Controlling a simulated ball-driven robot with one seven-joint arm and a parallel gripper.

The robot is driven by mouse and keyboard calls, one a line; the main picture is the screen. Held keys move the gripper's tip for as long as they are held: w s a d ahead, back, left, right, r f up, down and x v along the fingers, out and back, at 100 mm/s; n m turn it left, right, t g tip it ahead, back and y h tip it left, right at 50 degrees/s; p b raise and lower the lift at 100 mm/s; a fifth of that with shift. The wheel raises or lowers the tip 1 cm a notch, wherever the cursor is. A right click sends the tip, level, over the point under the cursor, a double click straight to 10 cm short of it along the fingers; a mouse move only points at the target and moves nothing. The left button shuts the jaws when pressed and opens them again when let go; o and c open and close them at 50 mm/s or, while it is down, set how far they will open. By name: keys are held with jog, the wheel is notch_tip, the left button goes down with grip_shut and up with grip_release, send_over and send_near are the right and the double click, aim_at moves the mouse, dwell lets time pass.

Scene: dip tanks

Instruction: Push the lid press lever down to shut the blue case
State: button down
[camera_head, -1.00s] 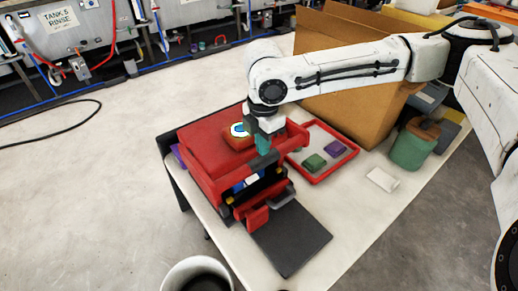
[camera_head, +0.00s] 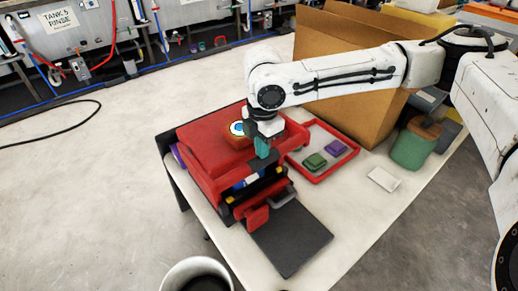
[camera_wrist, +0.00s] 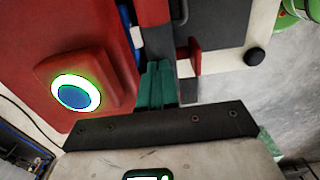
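The red press (camera_head: 215,150) stands on the table, with a round white-and-blue button on its top block (camera_head: 237,129). A little of the blue case (camera_head: 246,182) shows in the dark opening at the press's front; its lid is mostly hidden. My gripper (camera_head: 262,150) is over the press's front edge, pointing down. In the wrist view its teal fingers (camera_wrist: 159,86) lie side by side with nothing seen between them, beside the red housing. A red handle-like piece (camera_head: 257,217) sticks out low at the front. I cannot tell clearly which part is the lever, or whether the fingers touch it.
A dark flat plate (camera_head: 290,239) lies in front of the press. A red-rimmed tray (camera_head: 321,176) holds a green block (camera_head: 314,161) and a purple block (camera_head: 336,147). A cardboard box (camera_head: 352,108) and green canister (camera_head: 412,149) stand behind. A bin (camera_head: 196,274) is on the floor.

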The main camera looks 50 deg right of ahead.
jog(key=shift+w+d+f+b, duration=0.1)
jog(key=shift+w+f+b, duration=0.1)
jog(key=shift+f+b, duration=0.85)
jog(key=shift+w+f+b, duration=0.15)
jog(key=shift+f+b, duration=0.15)
jog(key=shift+f, duration=1.3)
notch_tip(320, 180, up, 13)
jog(key=p, duration=1.2)
